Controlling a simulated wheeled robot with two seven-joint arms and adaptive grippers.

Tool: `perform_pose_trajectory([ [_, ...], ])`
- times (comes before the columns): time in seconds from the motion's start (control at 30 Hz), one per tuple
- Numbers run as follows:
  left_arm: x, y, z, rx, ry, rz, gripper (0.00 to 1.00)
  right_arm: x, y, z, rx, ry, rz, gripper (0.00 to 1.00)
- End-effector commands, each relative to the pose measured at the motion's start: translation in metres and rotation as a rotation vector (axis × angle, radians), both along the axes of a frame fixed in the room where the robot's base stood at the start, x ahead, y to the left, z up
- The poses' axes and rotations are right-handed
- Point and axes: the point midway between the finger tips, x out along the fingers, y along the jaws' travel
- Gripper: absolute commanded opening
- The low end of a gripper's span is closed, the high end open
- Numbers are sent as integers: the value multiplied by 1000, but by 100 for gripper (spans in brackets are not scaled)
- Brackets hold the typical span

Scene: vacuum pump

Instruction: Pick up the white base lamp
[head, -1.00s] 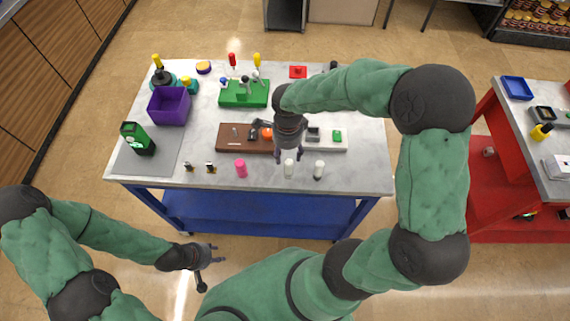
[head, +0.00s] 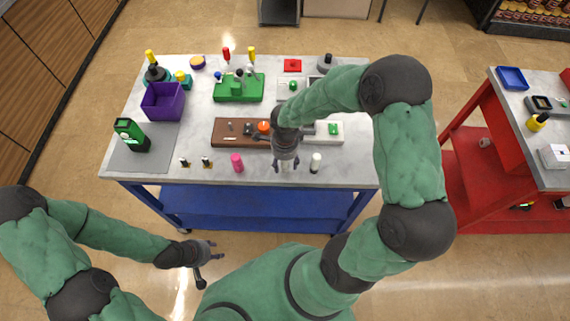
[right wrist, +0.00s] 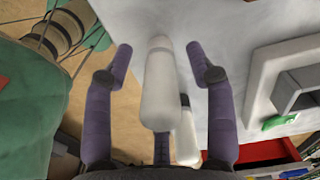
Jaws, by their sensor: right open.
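A white cylindrical piece, which I take for the white base lamp (head: 285,165), stands upright near the table's front edge, partly hidden by my right gripper. In the right wrist view the white lamp (right wrist: 158,92) is between the two fingers, with gaps on both sides. My right gripper (head: 286,167) is open around it; its purple fingers (right wrist: 160,52) also show in the right wrist view. A similar white piece with a dark end (head: 315,162) stands just to the right and shows partly behind the lamp (right wrist: 187,140). My left gripper (head: 208,248) is off the table's front, its opening unclear.
A pink cylinder (head: 237,162) and two small dark pieces stand left along the front edge. A brown and white tray (head: 228,137) lies behind my gripper. A purple box (head: 148,104), green stand (head: 225,95) and green device (head: 128,134) are further left.

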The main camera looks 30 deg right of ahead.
Motion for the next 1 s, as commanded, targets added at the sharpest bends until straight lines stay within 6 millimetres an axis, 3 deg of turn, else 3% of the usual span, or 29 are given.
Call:
perform_pose_trajectory([
  [0.07, 0, 0, 0, 0, 0, 0, 40, 0, 0, 0, 0, 0, 0, 56],
  [0.27, 0, 0, 0, 0, 0, 0, 40, 0, 0, 1, 0, 0, 0, 2],
  [0.3, 0, 0, 0, 0, 0, 0, 40, 0, 0, 0, 0, 0, 1, 0],
  [0.73, 0, 0, 0, 0, 0, 0, 40, 1, 0, 6, -1, -3, 1, 0],
  [1.0, 0, 0, 3, 0, 0, 0, 40, -3, 3, 39, -1, -4, 2, 0],
])
